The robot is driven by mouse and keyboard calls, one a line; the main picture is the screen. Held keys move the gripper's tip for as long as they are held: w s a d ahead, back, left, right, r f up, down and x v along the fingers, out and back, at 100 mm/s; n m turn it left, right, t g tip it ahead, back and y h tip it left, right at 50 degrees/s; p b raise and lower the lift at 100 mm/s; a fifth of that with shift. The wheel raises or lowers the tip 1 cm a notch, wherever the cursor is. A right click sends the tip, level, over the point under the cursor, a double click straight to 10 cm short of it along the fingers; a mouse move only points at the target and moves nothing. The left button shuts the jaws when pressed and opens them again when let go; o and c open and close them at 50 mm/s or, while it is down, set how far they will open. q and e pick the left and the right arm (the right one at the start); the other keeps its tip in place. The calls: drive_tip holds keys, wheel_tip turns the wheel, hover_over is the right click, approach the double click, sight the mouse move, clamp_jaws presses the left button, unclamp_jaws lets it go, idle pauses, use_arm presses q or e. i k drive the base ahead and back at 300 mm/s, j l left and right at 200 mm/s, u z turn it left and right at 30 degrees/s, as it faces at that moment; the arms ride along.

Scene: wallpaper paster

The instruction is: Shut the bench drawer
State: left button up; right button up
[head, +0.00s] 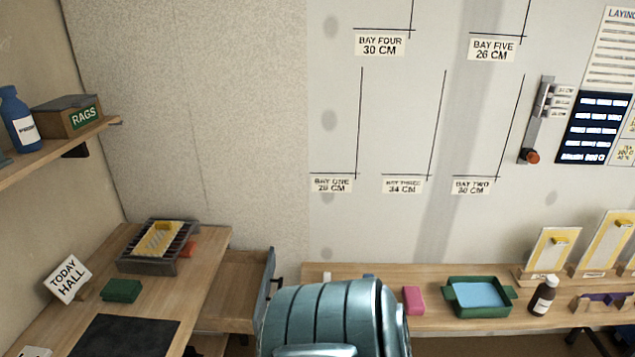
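The bench drawer (242,290) sticks out from the right side of the wooden bench (205,262) at the left. It stands open, and its pale wooden inside shows. Its dark front panel (264,284) faces right and has a handle (275,287) on it. The drawer's near end is partly cut off by a teal ribbed part of my own body in the lower middle. Neither of my grippers shows in this view.
On the bench are a dark rack (158,262) with a yellow piece, a green block (121,291), a black mat (122,337) and a TODAY HALL sign (67,278). A second bench (435,318) runs along the back wall with a green tray (479,311) and a brown bottle (543,296).

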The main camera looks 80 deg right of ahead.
sight(236, 300)
drive_tip(key=z, duration=2.05)
